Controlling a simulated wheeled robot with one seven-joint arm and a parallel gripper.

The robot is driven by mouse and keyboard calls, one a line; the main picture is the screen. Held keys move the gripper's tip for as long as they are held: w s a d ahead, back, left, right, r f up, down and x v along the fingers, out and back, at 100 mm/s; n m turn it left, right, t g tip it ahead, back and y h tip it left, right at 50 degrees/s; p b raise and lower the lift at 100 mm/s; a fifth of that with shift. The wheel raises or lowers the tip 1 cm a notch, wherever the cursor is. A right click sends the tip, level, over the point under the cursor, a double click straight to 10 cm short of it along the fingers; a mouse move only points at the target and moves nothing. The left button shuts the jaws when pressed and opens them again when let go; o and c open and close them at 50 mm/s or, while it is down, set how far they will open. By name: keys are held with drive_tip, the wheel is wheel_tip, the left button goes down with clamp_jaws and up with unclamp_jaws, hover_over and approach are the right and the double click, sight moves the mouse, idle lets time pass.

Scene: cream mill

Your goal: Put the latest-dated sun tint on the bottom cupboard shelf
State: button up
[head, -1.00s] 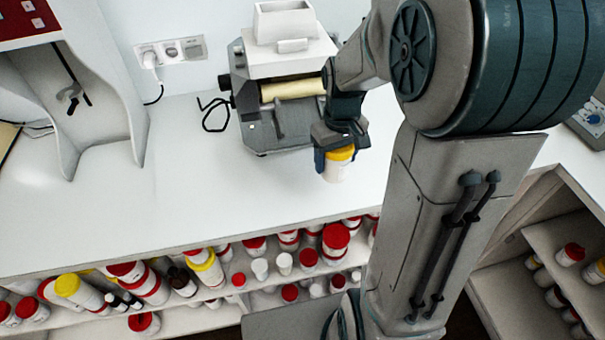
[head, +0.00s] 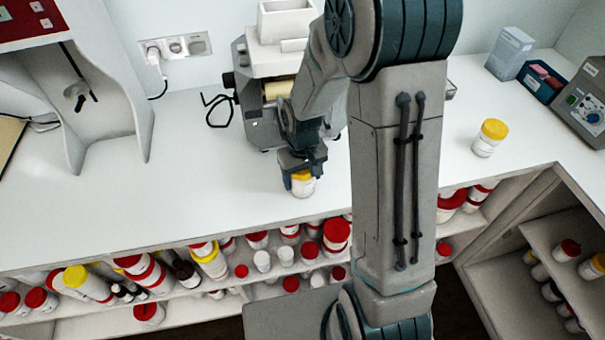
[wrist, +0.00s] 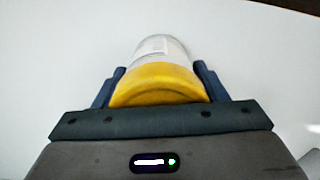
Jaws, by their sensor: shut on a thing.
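My gripper (head: 302,176) is shut on a white jar with a yellow lid (head: 303,187), held upright at or just above the white counter. The wrist view shows the yellow lid (wrist: 158,84) between the two fingers and the white body beyond it; no date can be read. A second white jar with a yellow lid (head: 489,138) stands alone on the counter at the right. More yellow-lidded jars lie or stand among red-lidded ones on the shelves below the counter, one at the left (head: 88,284) and one nearer the middle (head: 209,260). I cannot read their labels.
A grey mill (head: 262,105) stands behind my gripper. An open shelf unit (head: 545,235) at the right holds several jars. A grey device (head: 583,101) and a blue tray (head: 541,82) are at the back right. The counter left of my gripper is clear.

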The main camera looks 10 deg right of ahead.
drive_tip(key=shift+f, duration=0.2)
drive_tip(key=o, duration=1.1)
drive_tip(key=shift+r, duration=0.1)
